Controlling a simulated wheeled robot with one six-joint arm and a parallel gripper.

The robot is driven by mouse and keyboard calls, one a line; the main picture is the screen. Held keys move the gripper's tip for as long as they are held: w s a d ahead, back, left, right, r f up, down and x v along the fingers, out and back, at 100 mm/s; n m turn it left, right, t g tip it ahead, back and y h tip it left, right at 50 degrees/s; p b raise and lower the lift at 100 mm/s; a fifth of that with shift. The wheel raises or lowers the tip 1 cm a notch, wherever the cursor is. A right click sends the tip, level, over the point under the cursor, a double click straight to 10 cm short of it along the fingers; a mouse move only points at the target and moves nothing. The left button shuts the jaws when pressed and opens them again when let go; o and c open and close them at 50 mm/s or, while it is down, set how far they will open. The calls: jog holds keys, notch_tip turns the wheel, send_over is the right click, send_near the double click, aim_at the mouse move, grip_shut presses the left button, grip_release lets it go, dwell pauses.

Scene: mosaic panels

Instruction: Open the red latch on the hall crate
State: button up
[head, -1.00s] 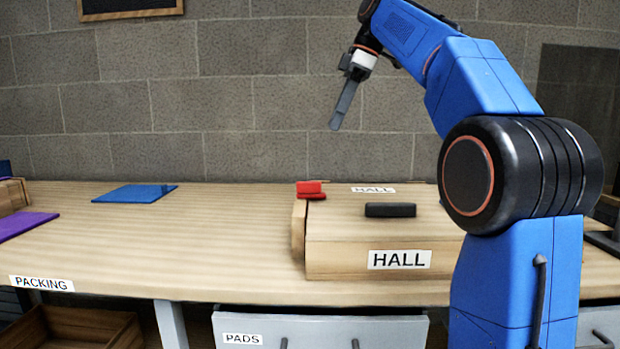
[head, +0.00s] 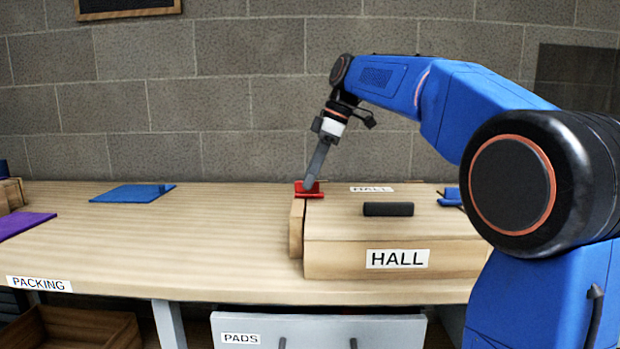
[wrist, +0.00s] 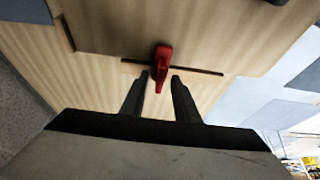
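The hall crate (head: 335,262) is a light wooden box with a HALL label on its front, standing on the bench. The red latch (head: 301,194) sits at the top left edge of its lid. My gripper (head: 311,187) points down at the latch and partly covers it. In the wrist view my gripper (wrist: 160,77) has its two fingers apart. The red latch (wrist: 162,62) stands upright in line with the gap between the fingertips, with a dark slit running across behind it. I cannot tell whether the fingers touch it.
A black handle (head: 388,209) lies on the crate lid. A blue panel (head: 132,194) and a purple panel (head: 20,225) lie on the left of the bench (head: 190,240). The bench between them and the crate is clear. A PADS drawer (head: 310,333) is below.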

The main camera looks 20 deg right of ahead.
jog(key=shift+a+f, duration=0.1)
jog(key=shift+f, duration=0.2)
jog(key=shift+c, duration=0.3)
grip_shut()
